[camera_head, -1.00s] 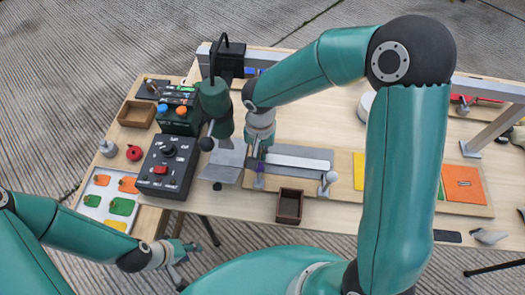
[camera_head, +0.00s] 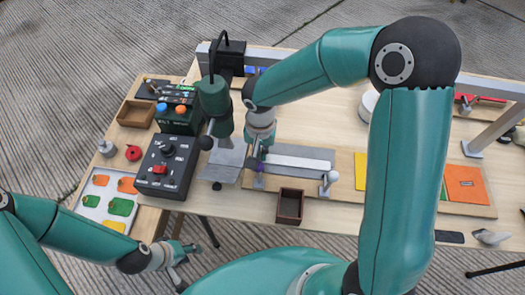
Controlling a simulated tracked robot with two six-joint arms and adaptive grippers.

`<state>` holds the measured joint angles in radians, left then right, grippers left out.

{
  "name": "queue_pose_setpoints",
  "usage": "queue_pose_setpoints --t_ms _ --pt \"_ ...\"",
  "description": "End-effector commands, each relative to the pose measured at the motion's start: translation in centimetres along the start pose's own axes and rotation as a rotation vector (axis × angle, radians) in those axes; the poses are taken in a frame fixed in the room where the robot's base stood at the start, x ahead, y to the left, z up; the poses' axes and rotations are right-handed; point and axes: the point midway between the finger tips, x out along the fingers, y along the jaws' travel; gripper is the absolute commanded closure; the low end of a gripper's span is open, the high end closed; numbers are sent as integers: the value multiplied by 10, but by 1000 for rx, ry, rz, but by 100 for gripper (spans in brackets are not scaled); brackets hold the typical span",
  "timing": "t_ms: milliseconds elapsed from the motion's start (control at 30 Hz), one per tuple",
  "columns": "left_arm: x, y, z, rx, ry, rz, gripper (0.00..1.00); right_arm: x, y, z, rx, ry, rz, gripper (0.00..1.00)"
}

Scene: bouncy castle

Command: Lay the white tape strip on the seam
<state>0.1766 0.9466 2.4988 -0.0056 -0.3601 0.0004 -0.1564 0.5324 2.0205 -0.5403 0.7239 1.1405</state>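The white tape strip (camera_head: 300,163) lies lengthwise along the grey panels (camera_head: 318,154) on the wooden board. The seam itself is too small to make out, and the strip appears to cover the line between the panels. My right gripper (camera_head: 257,163) points down at the strip's left end, beside a small purple piece (camera_head: 260,168). Its fingers are small and partly hidden by the wrist, so I cannot tell if they are shut on anything. My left gripper (camera_head: 182,257) hangs off the table's front edge, empty, with its fingers apart.
A small dark open box (camera_head: 290,205) stands in front of the board.

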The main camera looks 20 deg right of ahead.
Motion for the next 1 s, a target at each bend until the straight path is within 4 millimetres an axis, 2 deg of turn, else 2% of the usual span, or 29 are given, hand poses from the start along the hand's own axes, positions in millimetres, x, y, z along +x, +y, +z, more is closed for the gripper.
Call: queue_pose_setpoints --t_ms 200,233,400,600,667,800,1000 --pt "0 0 0 0 0 0 60 0 0 0 0 0 0 100" --pt "0 0 0 0 0 0 60 0 0 0 0 0 0 91" --pt "0 0 0 0 0 0 60 0 0 0 0 0 0 65" --pt "0 0 0 0 0 0 60 0 0 0 0 0 0 65" --pt "0 0 0 0 0 0 60 0 0 0 0 0 0 56" --pt "0 0 0 0 0 0 60 0 0 0 0 0 0 33" --pt "0 0 0 0 0 0 60 0 0 0 0 0 0 31"
